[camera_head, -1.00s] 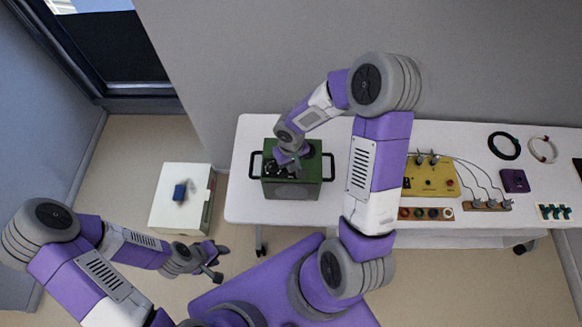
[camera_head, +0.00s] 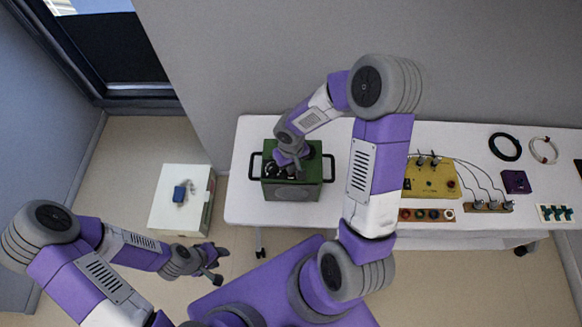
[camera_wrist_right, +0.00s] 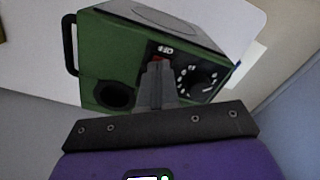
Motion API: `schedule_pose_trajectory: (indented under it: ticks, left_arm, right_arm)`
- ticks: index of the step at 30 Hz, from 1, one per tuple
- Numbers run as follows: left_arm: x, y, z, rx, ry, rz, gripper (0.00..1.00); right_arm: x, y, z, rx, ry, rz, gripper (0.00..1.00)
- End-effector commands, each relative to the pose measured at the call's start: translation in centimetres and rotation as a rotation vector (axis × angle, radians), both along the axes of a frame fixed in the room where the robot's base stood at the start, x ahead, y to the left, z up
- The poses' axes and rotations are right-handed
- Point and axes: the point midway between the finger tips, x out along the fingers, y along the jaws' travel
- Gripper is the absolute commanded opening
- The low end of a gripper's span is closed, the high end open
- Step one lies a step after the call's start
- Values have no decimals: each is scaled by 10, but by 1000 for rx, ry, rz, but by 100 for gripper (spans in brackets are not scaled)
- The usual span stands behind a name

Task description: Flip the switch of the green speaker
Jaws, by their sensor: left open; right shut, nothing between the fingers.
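The green speaker (camera_head: 292,190) stands on the white table, with a black handle on each side. In the right wrist view its panel (camera_wrist_right: 152,47) shows a red switch (camera_wrist_right: 157,60), an "OFF" label, a black knob with a white scale (camera_wrist_right: 203,82) and a dark round opening (camera_wrist_right: 113,95). My right gripper (camera_head: 297,170) is over the speaker's panel. In the wrist view its shut fingertips (camera_wrist_right: 157,72) are at the red switch and partly cover it; I cannot tell whether they touch. My left gripper (camera_head: 220,263) is open and empty, away from the table.
The white table (camera_head: 245,205) also holds a yellow box (camera_head: 430,182) with cables, a purple box (camera_head: 515,181), a black cable coil (camera_head: 504,146) and a white one (camera_head: 543,150). A low white box (camera_head: 165,215) on the floor at left carries a blue item (camera_head: 179,194).

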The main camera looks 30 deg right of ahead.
Motion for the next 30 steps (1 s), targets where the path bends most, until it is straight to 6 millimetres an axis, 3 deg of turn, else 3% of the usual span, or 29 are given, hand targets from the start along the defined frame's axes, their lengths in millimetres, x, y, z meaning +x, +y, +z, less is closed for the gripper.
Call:
schedule_pose_trajectory:
  ticks: [21, 30]
  left_arm:
    - [0, 0, 43, 0, 0, 0, 43]
    - [0, 0, 45, 0, 0, 0, 43]
  right_arm:
    - [0, 0, 61, -1, -1, 1, 0]
    - [0, 0, 64, 0, 0, 0, 0]
